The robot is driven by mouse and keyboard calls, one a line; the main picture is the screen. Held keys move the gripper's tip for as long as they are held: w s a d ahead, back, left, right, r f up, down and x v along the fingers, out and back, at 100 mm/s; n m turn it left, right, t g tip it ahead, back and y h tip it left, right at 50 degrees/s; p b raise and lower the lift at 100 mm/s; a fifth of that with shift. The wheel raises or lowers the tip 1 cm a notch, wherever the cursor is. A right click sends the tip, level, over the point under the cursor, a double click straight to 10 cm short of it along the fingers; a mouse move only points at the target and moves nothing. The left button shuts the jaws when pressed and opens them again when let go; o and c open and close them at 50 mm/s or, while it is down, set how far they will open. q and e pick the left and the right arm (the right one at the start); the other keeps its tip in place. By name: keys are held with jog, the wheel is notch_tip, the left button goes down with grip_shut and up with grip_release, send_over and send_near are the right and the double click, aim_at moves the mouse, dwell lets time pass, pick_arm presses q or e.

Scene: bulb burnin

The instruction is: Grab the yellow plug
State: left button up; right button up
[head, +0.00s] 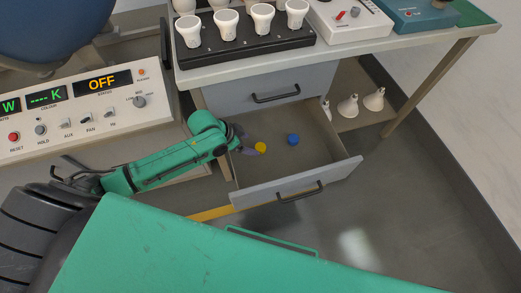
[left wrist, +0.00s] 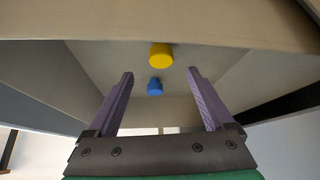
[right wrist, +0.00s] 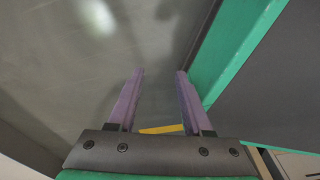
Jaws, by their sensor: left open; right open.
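The yellow plug (head: 261,147) lies in the open lower drawer, left of a blue plug (head: 293,139). In the left wrist view the yellow plug (left wrist: 161,55) is ahead of the fingers, with the blue plug (left wrist: 155,87) below it in the picture. My left gripper (head: 250,140) reaches into the drawer from the left, its fingers close beside the yellow plug. In the left wrist view the left gripper (left wrist: 162,75) is open, with nothing gripped. My right gripper (right wrist: 160,72) is open and empty over the floor, and I cannot see it in the head view.
The drawer front (head: 298,186) is pulled out with a black handle. Above it, the bench holds a black rack (head: 245,48) of white bulbs. A control panel (head: 70,115) stands at the left. White bulbs (head: 348,105) stand on a shelf at the right. Most of the drawer floor is bare.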

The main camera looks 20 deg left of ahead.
aim_at(260, 147)
pick_arm(q)
jog(key=b+x, duration=0.2)
jog(key=x, duration=0.6)
jog(key=shift+w+d+f, duration=0.1)
jog(key=shift+w+f, duration=0.2)
jog(key=shift+s+r, duration=0.1)
jog(key=shift+r, duration=0.05)
grip_shut()
pick_arm(e)
jog(key=w+a+r, duration=0.1)
jog(key=w, duration=0.5)
jog(key=shift+w+a, duration=0.15)
jog(key=shift+a, duration=0.15)
